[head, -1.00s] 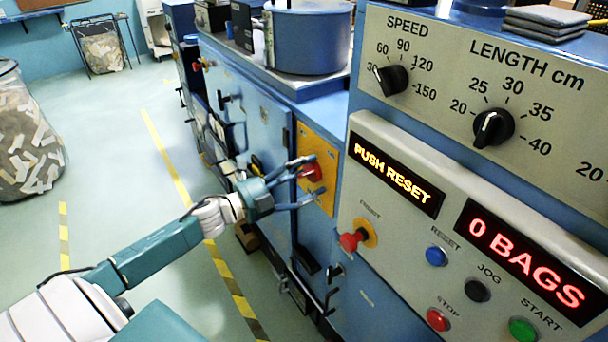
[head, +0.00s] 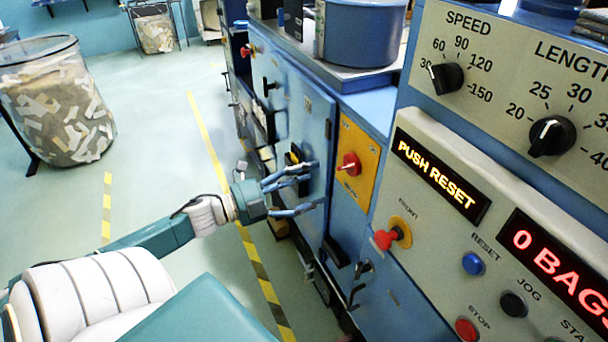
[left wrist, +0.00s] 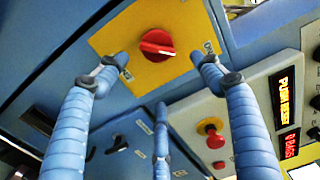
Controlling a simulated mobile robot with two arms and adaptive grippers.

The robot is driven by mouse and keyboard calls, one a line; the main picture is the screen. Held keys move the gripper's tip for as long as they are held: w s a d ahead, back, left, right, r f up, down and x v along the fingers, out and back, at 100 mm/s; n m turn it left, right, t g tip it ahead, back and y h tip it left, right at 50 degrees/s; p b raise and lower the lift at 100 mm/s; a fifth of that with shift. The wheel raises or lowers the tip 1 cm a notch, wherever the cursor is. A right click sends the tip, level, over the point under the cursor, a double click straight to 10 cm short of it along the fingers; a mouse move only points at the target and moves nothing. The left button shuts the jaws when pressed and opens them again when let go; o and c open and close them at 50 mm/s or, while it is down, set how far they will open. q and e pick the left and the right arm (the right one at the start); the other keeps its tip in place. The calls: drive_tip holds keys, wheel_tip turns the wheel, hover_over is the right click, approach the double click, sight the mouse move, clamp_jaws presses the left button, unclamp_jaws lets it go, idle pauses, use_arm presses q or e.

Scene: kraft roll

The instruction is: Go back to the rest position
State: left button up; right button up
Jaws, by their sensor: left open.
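My left gripper (head: 306,186) is open and empty in front of the blue machine cabinet, left of a red rotary switch (head: 349,164) on a yellow plate (head: 361,139). In the left wrist view, the gripper's fingers (left wrist: 165,75) are spread, with the red switch (left wrist: 157,45) beyond and between their tips. The fingers appear apart from the switch. My right gripper is in neither view.
The control panel (head: 418,182) at right reads PUSH RESET and 0 BAGS. It carries a red front button (head: 386,239), a blue reset button (head: 473,264) and dials. A scrap bin (head: 57,105) stands at left. Open floor with yellow-black tape (head: 262,280) lies between.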

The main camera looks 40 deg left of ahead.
use_arm(q)
drive_tip(key=shift+s+a+r, duration=0.1)
drive_tip(key=shift+s+a, duration=0.1)
drive_tip(key=shift+s, duration=0.45)
